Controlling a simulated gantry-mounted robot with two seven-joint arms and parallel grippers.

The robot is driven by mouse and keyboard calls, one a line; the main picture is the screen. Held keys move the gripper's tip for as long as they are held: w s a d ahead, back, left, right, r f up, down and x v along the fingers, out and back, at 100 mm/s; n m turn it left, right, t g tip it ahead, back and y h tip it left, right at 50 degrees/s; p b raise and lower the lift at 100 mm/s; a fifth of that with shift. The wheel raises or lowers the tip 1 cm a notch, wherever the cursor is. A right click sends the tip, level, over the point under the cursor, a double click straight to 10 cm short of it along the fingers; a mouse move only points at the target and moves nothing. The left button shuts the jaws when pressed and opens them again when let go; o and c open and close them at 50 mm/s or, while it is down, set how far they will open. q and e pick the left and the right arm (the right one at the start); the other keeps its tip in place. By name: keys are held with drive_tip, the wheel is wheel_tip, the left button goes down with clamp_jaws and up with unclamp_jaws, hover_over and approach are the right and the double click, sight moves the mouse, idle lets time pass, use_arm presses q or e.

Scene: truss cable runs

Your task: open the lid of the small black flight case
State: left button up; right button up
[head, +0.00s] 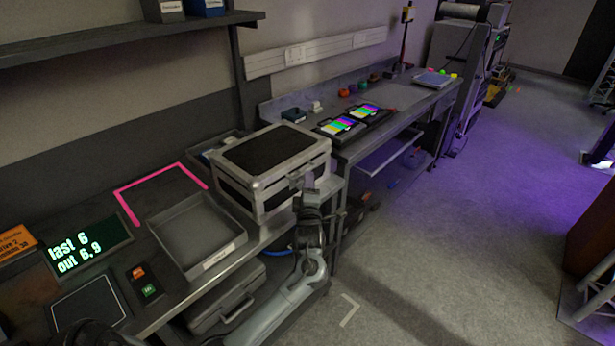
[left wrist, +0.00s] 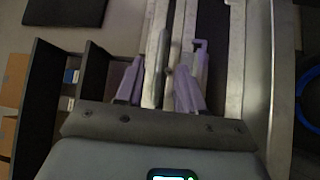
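The small black flight case (head: 268,148) with silver metal edges stands on the bench, its lid down. My left gripper (head: 309,188) is at the front side of the case, close to the lid's front edge, and hides part of that side. In the left wrist view the two fingers (left wrist: 159,82) are apart, one on each side of a thin grey metal part of the case. A gap shows beside that part, so the fingers do not look clamped; contact is unclear.
A grey open tray (head: 196,236) lies just left of the case, and a pink-outlined area (head: 160,190) is behind it. A closed grey case (head: 225,300) sits below the bench. Colour-striped screens (head: 340,125) lie on the far bench.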

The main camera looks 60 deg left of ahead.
use_arm(q)
drive_tip(key=shift+x, duration=2.25)
drive_tip(key=shift+c, duration=0.3)
clamp_jaws()
